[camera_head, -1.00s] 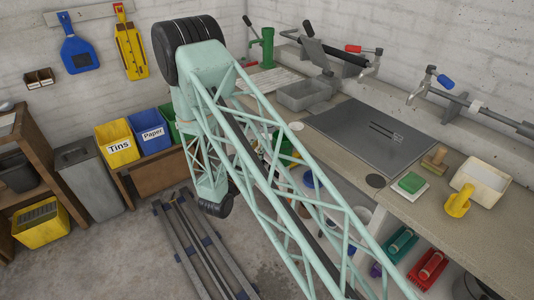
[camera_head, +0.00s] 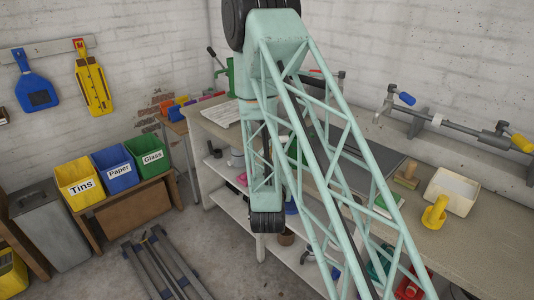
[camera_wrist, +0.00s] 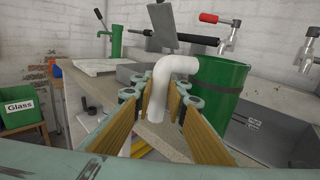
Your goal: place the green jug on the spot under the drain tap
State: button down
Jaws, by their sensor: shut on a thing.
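The green jug (camera_wrist: 222,92) stands out large in the wrist view, right of centre, with a white bent handle (camera_wrist: 178,68) on its left side. My gripper (camera_wrist: 163,104) is shut on the handle, its wood-coloured fingers on either side of the handle's lower part. The jug looks upright. In the head view my arm covers most of this area; a green patch (camera_head: 292,150) behind the lattice may be the jug. A green post with a spout and lever (camera_wrist: 116,42) stands on the bench at the back left; I cannot tell whether it is the drain tap. No marked spot is clear.
The workbench (camera_head: 455,232) runs along the right wall, with a white tub (camera_head: 452,190), a yellow cup (camera_head: 434,212) and clamps (camera_head: 440,120) above. Tins, Paper and Glass bins (camera_head: 152,155) stand left. Grey rails (camera_head: 165,270) lie on the floor.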

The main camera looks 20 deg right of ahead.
jog(key=shift+s+d+r+y, duration=0.15)
jog(key=shift+s+d+r, duration=0.15)
jog(key=shift+s+d, duration=0.35)
jog(key=shift+s+d+r+y, duration=0.15)
jog(key=shift+s+d+r, duration=0.2)
jog(key=shift+d, duration=0.45)
jog(key=shift+s, duration=0.15)
